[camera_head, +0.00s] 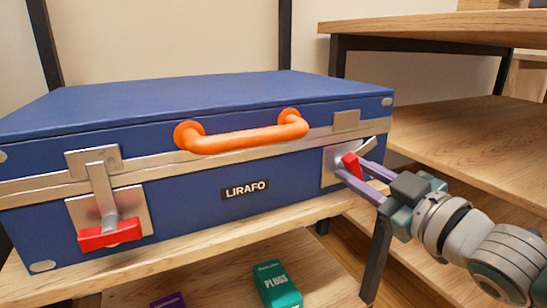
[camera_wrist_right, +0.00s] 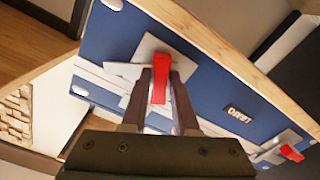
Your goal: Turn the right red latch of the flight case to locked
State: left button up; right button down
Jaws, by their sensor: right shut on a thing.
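A blue flight case (camera_head: 215,92) with a silver band lies closed on a wooden shelf. Its right red latch (camera_head: 352,165) sits on a silver plate at the case's right front. My right gripper (camera_head: 348,172) reaches in from the right and is shut on this latch. In the right wrist view the red latch tab (camera_wrist_right: 160,72) is between the two fingers (camera_wrist_right: 160,85). The latch's silver arm points sideways in that view, off the upper plate. The left red latch (camera_head: 110,234) hangs down, its silver bar reaching up to the upper plate. My left gripper is not in view.
An orange handle (camera_head: 245,138) sticks out from the case front, left of the right latch. The wooden shelf edge (camera_head: 200,243) runs below the case. A green box (camera_head: 277,285) stands on the lower shelf. Another wooden shelf unit (camera_head: 450,135) stands at right, behind my arm.

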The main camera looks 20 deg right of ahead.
jog(key=n, duration=0.2)
jog(key=shift+n+p, duration=0.4)
jog(key=n, duration=0.2)
jog(key=shift+n, duration=0.4)
jog(key=n, duration=0.3)
jog(key=shift+n, duration=2)
jog(key=c, duration=0.7)
grip_release()
jog(key=shift+s, duration=0.1)
